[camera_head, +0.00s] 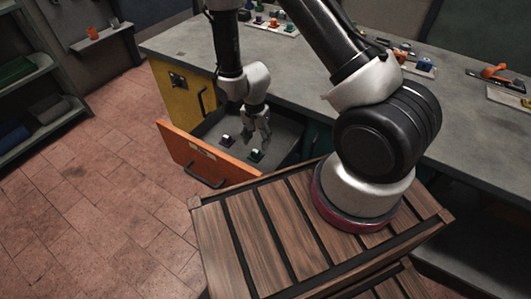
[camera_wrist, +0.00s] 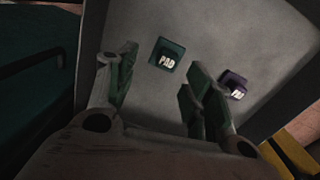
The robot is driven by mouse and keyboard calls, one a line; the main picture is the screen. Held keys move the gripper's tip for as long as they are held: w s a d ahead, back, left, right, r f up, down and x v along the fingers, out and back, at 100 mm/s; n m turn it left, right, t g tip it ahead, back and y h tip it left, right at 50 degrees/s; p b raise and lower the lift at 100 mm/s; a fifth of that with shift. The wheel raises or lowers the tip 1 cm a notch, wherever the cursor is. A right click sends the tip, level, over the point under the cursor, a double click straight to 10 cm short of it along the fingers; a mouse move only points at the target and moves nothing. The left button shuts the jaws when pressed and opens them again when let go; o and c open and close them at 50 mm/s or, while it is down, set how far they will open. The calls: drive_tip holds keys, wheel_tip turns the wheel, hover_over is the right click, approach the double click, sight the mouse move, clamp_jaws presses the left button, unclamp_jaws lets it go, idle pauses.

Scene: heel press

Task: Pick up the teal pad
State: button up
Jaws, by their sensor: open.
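The teal pad (camera_wrist: 167,54), marked PAD, lies on the grey floor of an open drawer. In the wrist view it is ahead of my gripper (camera_wrist: 160,82), roughly in line with the gap between its two fingers. The fingers are apart and nothing is between them. A purple pad (camera_wrist: 233,84) lies to the right, partly hidden by the right finger.
The drawer has an orange front with a dark handle (camera_head: 204,178) and raised walls around the pads. A grey workbench (camera_head: 300,75) with several small items stands behind it. A yellow cabinet face (camera_head: 180,90) is at the left. The tiled floor (camera_head: 110,190) is clear.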

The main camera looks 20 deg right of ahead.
sight(256, 151)
drive_tip(key=shift+w+a+m, duration=0.2)
drive_tip(key=shift+w+m, duration=0.2)
drive_tip(key=shift+m, duration=0.1)
drive_tip(key=shift+f, duration=0.15)
wheel_tip(256, 151, down, 8)
drive_tip(key=shift+r, duration=0.25)
drive_tip(key=shift+c, duration=0.4)
drive_tip(key=c, duration=1)
